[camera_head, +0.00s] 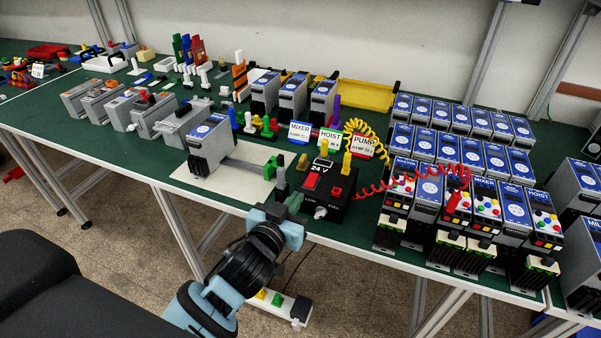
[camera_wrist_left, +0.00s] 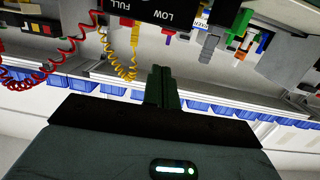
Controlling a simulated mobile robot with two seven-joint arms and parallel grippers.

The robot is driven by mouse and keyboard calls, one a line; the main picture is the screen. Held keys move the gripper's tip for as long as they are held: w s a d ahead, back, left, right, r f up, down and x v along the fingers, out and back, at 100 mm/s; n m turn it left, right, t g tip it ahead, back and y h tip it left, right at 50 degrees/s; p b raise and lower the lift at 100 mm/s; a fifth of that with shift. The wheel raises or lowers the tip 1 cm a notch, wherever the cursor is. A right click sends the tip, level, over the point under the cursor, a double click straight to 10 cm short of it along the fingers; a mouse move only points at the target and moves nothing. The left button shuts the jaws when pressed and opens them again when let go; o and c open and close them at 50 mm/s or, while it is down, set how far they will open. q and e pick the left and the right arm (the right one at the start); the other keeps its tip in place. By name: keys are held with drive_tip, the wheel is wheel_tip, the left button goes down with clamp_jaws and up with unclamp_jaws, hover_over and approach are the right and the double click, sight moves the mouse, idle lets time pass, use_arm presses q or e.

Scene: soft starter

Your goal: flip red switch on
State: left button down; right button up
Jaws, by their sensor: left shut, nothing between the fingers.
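The red switch (camera_head: 311,180) sits on top of a black 24 V box (camera_head: 338,209) near the front edge of the green table. My left gripper (camera_head: 294,202) is at the box's left front side, close to the switch, with its fingers shut and empty. I cannot tell whether it touches the box. In the left wrist view the shut fingers (camera_wrist_left: 163,88) point toward the box (camera_wrist_left: 168,14), whose face with LOW and FULL labels shows upside down at the top. My right gripper is not in view.
Red and yellow coiled cables (camera_head: 418,178) run right of the box. Several grey-blue modules (camera_head: 430,185) stand in rows at the right. A white plate (camera_head: 235,183) with a grey module (camera_head: 209,146) lies to the left. MIXER, HOIST and PUMP signs (camera_head: 330,139) stand behind.

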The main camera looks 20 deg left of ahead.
use_arm(q)
drive_tip(key=r, duration=0.1)
drive_tip(key=w+r, duration=0.1)
drive_tip(key=shift+a+r+t, duration=0.3)
drive_tip(key=shift+r, duration=0.05)
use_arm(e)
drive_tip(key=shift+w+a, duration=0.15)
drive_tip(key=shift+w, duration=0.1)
use_arm(q)
hover_over(310, 181)
drive_tip(key=s, duration=0.1)
drive_tip(key=shift+s+f, duration=0.1)
drive_tip(key=shift+f, duration=0.2)
drive_tip(key=f, duration=0.1)
drive_tip(key=w+f, duration=0.1)
drive_tip(key=f, duration=0.1)
drive_tip(key=shift+f, duration=0.5)
drive_tip(key=shift+w, duration=0.1)
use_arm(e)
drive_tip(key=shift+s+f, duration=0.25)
